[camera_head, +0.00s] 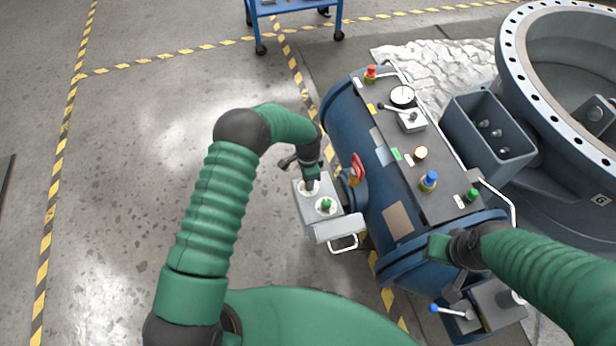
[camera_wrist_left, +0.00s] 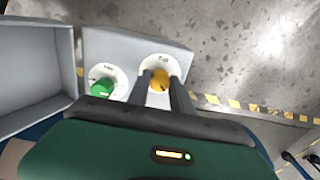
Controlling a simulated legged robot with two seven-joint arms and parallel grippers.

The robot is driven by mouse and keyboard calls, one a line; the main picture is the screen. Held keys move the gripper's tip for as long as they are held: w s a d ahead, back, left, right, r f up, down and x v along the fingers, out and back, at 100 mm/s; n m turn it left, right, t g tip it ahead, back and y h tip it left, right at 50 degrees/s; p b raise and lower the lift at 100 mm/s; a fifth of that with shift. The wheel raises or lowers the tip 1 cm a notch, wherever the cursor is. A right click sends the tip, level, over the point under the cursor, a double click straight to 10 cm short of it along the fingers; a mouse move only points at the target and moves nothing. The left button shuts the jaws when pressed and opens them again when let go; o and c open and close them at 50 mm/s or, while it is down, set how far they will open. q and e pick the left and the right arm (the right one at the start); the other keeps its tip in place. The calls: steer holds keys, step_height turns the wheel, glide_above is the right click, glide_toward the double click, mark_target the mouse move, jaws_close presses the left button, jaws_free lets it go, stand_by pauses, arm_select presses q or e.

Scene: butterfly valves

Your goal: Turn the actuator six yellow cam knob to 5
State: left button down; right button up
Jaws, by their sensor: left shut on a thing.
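The yellow cam knob (camera_wrist_left: 160,80) sits on a white round dial (camera_wrist_left: 162,64) on the grey actuator box, with a small dark mark on its face. My left gripper (camera_wrist_left: 164,92) has its two dark fingers on either side of this knob and is shut on it. In the head view my left gripper (camera_head: 310,184) comes down over the box's upper dial and hides the yellow knob. The dial's numbers are too small to read. My right gripper (camera_head: 452,248) is over the lower right end of the blue cylinder; its fingers are not clear.
A green knob (camera_head: 326,204) on its own dial is beside the yellow one; it also shows in the left wrist view (camera_wrist_left: 102,88). An open grey lid (camera_head: 340,227) adjoins the box. The blue cylinder (camera_head: 345,120) carries several buttons and levers. The floor at left is clear.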

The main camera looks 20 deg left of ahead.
arm_select(q)
steer(key=shift+w+r+m+p, duration=0.15)
steer(key=shift+m+p, duration=0.3)
steer(key=shift+m, duration=0.85)
steer(key=c, duration=1.1)
jaws_free()
steer(key=shift+c, duration=0.2)
step_height(320, 180, up, 16)
steer(key=p, duration=0.5)
steer(key=shift+r, duration=0.25)
